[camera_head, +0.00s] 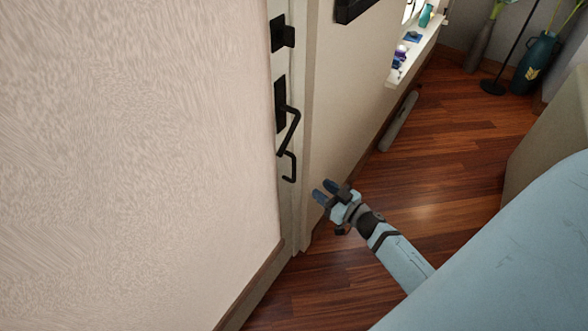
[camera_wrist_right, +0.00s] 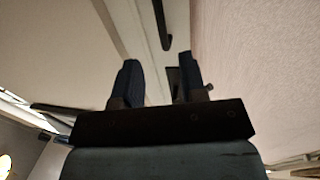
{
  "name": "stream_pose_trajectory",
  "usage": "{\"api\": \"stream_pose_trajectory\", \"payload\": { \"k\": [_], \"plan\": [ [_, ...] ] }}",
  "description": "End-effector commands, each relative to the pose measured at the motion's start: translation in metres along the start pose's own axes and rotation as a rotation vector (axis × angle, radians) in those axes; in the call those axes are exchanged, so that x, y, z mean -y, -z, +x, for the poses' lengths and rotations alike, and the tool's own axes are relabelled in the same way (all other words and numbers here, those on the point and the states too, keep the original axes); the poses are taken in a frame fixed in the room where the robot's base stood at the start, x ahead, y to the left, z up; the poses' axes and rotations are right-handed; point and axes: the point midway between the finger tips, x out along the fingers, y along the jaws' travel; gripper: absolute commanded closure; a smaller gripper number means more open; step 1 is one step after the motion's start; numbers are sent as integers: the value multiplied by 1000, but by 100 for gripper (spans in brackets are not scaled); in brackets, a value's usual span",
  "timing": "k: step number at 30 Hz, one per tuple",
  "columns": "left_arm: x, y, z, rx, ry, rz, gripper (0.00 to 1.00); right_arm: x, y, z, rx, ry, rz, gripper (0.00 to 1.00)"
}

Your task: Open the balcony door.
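The balcony door (camera_head: 291,215) shows edge-on as a narrow pale strip beside the textured wall in the head view. Its black lever handle (camera_head: 289,132) has a bent bar that ends in a hook low down. A black latch piece (camera_head: 282,34) sits above it. My right gripper (camera_head: 324,191) is to the right of and below the handle, apart from it. Its two dark fingers are spread with nothing between them. In the right wrist view the fingers (camera_wrist_right: 158,80) are apart, and the dark handle end (camera_wrist_right: 164,35) shows beyond them. My left gripper is not in view.
A textured wall (camera_head: 130,150) fills the left side. A windowsill (camera_head: 415,55) with small items, a grey roll (camera_head: 399,121) on the floor and a teal vase (camera_head: 535,62) stand at the back right. The wooden floor (camera_head: 450,140) is clear around my right gripper.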

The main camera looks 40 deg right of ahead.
Motion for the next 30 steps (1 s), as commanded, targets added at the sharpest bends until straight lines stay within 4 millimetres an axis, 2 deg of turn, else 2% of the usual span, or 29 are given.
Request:
{"api": "stream_pose_trajectory", "payload": {
  "k": [9,15,21,30],
  "plan": [
    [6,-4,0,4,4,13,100,0,1,69,-3,-1,0,61],
    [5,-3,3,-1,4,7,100,0,1,102,-2,-1,1,61],
    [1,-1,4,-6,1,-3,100,0,0,116,0,-1,0,61],
    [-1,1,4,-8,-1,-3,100,0,1,118,0,-1,0,61]
  ]
}}
